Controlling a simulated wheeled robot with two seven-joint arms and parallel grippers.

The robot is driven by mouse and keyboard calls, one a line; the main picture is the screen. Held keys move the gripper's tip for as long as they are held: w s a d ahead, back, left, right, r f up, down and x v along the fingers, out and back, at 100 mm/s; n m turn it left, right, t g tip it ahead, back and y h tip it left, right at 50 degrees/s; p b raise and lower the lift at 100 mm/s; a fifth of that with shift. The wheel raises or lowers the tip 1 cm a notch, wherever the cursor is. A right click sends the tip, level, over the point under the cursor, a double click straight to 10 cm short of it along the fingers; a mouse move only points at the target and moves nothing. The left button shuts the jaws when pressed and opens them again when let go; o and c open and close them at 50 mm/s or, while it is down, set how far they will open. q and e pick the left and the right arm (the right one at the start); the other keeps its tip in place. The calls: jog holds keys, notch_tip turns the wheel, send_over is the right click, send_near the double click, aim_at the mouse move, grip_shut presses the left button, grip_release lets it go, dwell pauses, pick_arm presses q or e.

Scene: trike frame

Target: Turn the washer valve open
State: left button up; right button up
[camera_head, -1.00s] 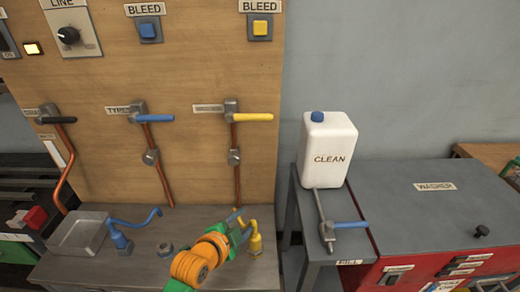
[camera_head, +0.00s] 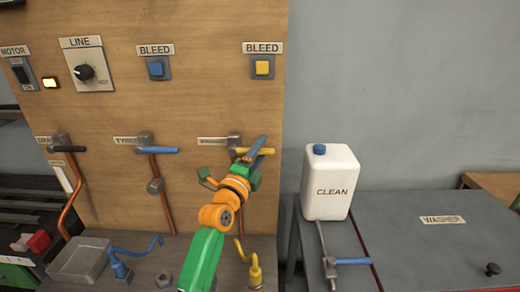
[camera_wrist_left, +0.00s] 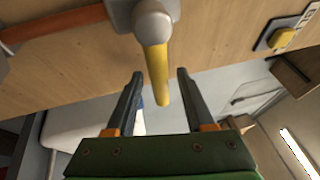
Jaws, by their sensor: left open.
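The rightmost valve on the wooden panel has a yellow lever handle (camera_head: 266,151) that points to the right; its small label (camera_head: 216,141) is too blurred to read. My left gripper (camera_head: 256,150) is at this handle, partly covering it and the valve's pipe. In the left wrist view the yellow handle (camera_wrist_left: 158,82) reaches from its grey valve body (camera_wrist_left: 150,22) in between the two open fingers (camera_wrist_left: 160,76). Gaps show on both sides of the handle, so the fingers look apart from it. My right gripper is not in view.
A blue-handled valve (camera_head: 158,150) is to the left on the panel. A yellow hooked fitting (camera_head: 254,265) and a blue one (camera_head: 125,262) stand on the bench below.

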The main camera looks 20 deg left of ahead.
pick_arm(q)
jog(key=shift+s, duration=0.1)
grip_shut()
dwell(1.3)
